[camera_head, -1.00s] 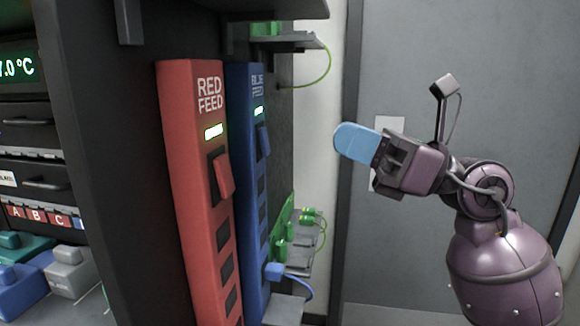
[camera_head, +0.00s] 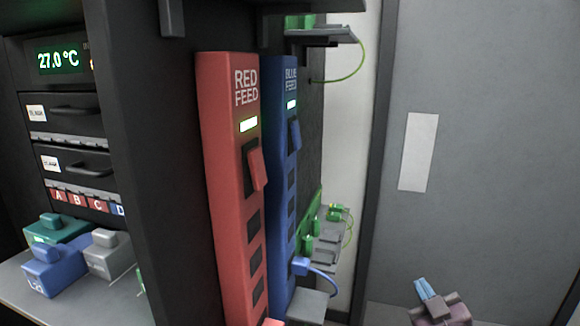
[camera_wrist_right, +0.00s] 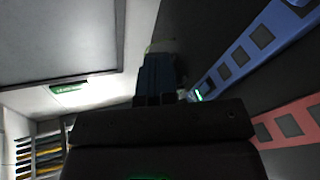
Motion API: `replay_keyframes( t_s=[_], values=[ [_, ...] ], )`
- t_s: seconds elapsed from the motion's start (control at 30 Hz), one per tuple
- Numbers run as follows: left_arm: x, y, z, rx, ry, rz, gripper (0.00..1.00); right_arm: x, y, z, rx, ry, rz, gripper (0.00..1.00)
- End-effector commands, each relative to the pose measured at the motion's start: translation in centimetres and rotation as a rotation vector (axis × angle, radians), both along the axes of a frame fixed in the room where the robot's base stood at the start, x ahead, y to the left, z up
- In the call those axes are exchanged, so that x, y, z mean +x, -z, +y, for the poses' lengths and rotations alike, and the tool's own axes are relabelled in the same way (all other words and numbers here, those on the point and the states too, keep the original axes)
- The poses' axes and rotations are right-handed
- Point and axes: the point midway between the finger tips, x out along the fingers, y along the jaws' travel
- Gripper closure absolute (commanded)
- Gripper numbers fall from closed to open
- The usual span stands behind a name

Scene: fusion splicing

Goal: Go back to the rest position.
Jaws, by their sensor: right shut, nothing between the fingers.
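My right gripper (camera_head: 422,287) shows at the bottom right of the head view, in front of the grey door and low down. Its blue fingers are shut together with nothing between them. In the right wrist view the dark fingers (camera_wrist_right: 160,75) point up the picture, shut and empty. The gripper is apart from the red feed strip (camera_head: 226,180) and the blue feed strip (camera_head: 281,170), to the right of both. My left gripper is not in view.
The grey door (camera_head: 490,150) carries a white sheet (camera_head: 418,152). Shelves with green parts and cables (camera_head: 325,235) stand behind the blue strip. At left are a 27.0 °C display (camera_head: 58,60), drawers (camera_head: 75,165) and coloured blocks (camera_head: 55,270). Space before the door is clear.

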Motion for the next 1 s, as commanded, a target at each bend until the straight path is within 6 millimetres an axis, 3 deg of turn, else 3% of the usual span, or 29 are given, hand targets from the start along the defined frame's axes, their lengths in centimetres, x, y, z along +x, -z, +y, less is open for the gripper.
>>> replay_keyframes(
  t_s=[0.03, 0.2, 0.4, 0.53, 0.67, 1.0],
  values=[
    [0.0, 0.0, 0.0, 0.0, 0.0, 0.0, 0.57, -1.3, 3.3, -0.2, 0.048, 0.007, 0.086, 1.0],
    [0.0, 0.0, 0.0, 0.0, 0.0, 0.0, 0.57, -6.5, 12.4, -0.5, 0.187, 0.035, 0.325, 1.0],
    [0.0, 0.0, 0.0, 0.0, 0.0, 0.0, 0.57, -14.6, 20.8, -0.5, 0.284, 0.093, 0.531, 1.0],
    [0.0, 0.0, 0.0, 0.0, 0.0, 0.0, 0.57, -19.0, 23.7, -0.8, 0.303, 0.131, 0.614, 1.0],
    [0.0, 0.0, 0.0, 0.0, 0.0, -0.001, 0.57, -21.6, 25.2, -1.1, 0.312, 0.156, 0.661, 1.0],
    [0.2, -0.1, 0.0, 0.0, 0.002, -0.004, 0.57, -22.5, 25.7, -1.3, 0.31, 0.164, 0.676, 1.0]
  ],
)
